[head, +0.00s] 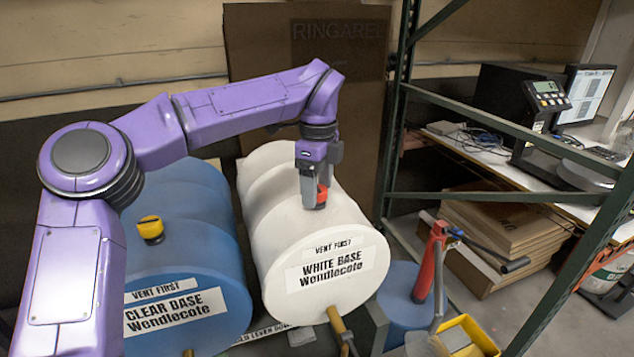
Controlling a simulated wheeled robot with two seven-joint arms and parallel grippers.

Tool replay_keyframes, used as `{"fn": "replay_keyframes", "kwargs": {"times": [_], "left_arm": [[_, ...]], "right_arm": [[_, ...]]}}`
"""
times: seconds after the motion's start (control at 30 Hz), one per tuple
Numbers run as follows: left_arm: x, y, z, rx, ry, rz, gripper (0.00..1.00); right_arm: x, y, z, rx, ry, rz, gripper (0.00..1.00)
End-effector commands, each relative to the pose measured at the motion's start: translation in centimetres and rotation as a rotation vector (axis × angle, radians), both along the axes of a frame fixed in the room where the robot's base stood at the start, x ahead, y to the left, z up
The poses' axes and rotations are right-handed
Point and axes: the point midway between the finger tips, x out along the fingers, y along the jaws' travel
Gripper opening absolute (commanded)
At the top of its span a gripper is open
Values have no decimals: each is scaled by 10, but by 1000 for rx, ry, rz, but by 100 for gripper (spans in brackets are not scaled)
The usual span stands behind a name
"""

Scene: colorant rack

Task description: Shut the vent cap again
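A white drum (280,225) lies on its side, its front labelled "VENT FIRST" and "WHITE BASE Wendlecote". A red vent cap (322,196) sits on its top near the front end. My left gripper (315,193) points down at this cap, with a grey finger beside it on the left. The finger and gripper body hide part of the cap, so I cannot tell whether the fingers grip it or whether the cap is open. A blue drum (200,265) on the left, labelled "CLEAR BASE", has a yellow and black cap (151,229). My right gripper is not in view.
A brass tap (337,322) sticks out low on the white drum's front. A green rack frame (500,197) stands close on the right. A red-handled pump (430,262) on a blue container and a yellow bin (468,336) stand at lower right.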

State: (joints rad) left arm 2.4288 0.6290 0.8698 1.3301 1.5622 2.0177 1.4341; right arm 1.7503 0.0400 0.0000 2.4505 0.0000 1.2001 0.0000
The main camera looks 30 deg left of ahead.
Motion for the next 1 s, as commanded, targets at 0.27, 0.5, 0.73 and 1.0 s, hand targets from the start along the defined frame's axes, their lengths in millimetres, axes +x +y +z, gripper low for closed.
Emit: {"fn": "replay_keyframes", "kwargs": {"times": [0.27,0.5,0.73,1.0], "left_arm": [[0,1,3,-2,-7,2,14],[0,1,5,-3,-11,2,14],[0,1,7,-3,-14,-34,13],[0,1,8,-3,-15,-197,13]], "right_arm": [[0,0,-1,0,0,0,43],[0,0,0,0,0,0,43],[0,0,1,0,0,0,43],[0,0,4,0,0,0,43]]}}
